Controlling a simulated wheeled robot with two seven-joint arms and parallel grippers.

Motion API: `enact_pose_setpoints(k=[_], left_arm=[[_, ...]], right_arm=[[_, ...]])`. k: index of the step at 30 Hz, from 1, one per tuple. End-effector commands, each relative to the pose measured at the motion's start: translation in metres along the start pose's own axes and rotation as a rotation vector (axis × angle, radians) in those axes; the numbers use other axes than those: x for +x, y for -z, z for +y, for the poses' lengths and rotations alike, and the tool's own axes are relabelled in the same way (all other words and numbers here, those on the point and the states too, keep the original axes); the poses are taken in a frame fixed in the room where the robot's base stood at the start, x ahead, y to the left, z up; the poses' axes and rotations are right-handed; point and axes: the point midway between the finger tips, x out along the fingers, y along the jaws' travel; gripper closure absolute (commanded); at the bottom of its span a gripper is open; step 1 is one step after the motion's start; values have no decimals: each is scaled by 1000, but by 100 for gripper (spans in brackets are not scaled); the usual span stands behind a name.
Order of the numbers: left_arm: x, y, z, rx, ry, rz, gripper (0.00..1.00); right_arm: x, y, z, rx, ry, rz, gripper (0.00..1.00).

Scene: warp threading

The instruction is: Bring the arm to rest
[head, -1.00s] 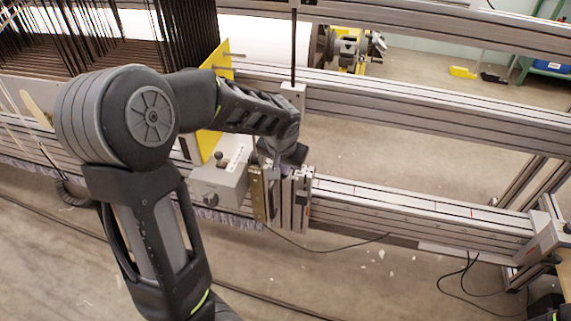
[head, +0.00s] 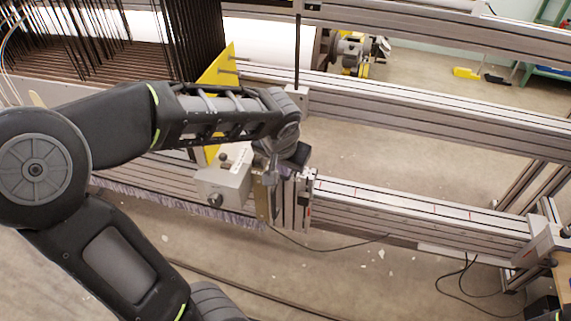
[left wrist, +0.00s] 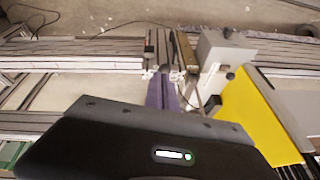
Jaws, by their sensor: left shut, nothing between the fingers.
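My left arm comes in from the left, bent at the elbow, and reaches over the loom's front beam. My left gripper (head: 286,168) points down beside the grey clamp blocks on the beam and is shut with nothing held. Its fingers are small and partly hidden in the head view. In the left wrist view the dark hand housing fills the lower middle, with the gripper (left wrist: 162,88) in front of it. I cannot tell whether it touches the clamp blocks. My right gripper is not in view.
A grey box (head: 222,185) with knobs sits left of the gripper. A yellow plate (head: 219,70) stands behind it, beside dark hanging warp threads (head: 195,45). Aluminium rails (head: 430,112) run to the right.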

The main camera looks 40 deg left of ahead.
Motion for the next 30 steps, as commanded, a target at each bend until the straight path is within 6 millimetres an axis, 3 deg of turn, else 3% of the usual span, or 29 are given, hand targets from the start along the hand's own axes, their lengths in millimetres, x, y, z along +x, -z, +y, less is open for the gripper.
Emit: enact_pose_setpoints(k=[13,17,20,23,26,30], left_arm=[[0,2,1,15,-4,8,100],[-1,17,16,52,-64,74,100],[-2,34,48,83,-163,159,100],[16,36,99,128,-278,205,100],[55,19,153,144,-381,203,100],[118,-34,204,106,-458,138,100]], right_arm=[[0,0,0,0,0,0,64],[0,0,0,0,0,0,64],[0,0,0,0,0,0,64],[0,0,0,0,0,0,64],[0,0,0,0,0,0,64],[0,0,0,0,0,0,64]])
